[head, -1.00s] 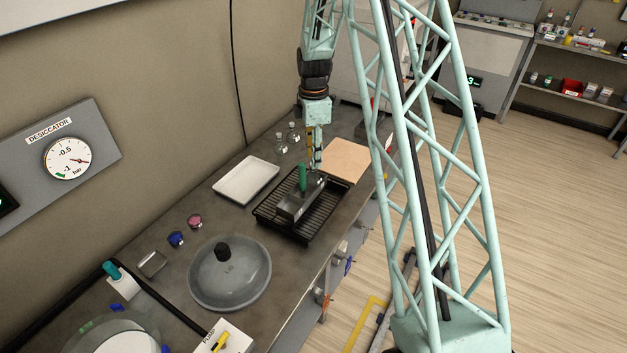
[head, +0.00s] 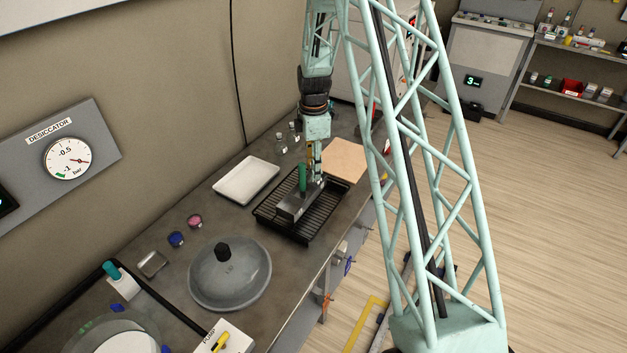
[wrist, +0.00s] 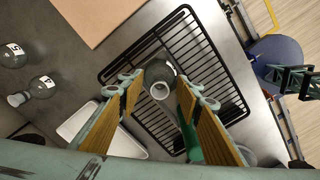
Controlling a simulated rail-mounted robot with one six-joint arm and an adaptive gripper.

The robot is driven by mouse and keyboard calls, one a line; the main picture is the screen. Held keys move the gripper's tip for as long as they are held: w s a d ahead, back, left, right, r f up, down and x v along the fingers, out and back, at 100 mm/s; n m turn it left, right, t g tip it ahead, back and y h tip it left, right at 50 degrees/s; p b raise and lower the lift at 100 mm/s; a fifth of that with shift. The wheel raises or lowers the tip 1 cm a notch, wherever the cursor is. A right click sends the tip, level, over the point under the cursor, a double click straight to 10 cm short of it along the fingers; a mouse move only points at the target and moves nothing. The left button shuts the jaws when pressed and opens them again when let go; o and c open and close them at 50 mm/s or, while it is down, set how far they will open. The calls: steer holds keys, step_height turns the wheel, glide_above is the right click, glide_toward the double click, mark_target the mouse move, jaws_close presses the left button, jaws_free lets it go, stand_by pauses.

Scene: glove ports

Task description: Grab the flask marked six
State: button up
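My gripper (wrist: 160,115) is open, with its two wood-faced fingers apart in the wrist view. A round glass flask (wrist: 158,72) with a pale open neck stands between and just beyond the fingers, over the black rack (wrist: 213,73). I see no clear gap or contact at its sides, and its mark is not readable. Two other flasks stand at the left of the wrist view: one appears marked 5 (wrist: 12,58), the other appears marked 4 (wrist: 43,90). In the head view my gripper (head: 314,178) is low over the rack (head: 268,215).
A green cylinder (head: 302,178) and a grey metal block (head: 296,206) are at the rack, close to my gripper. A white tray (head: 246,180) lies left of it, a wooden board (head: 346,160) behind. A grey domed lid (head: 230,275) lies nearer.

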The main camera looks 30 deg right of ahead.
steer(key=shift+f, duration=0.1)
steer(key=shift+c, duration=0.5)
steer(key=c, duration=1)
steer(key=shift+r, duration=5)
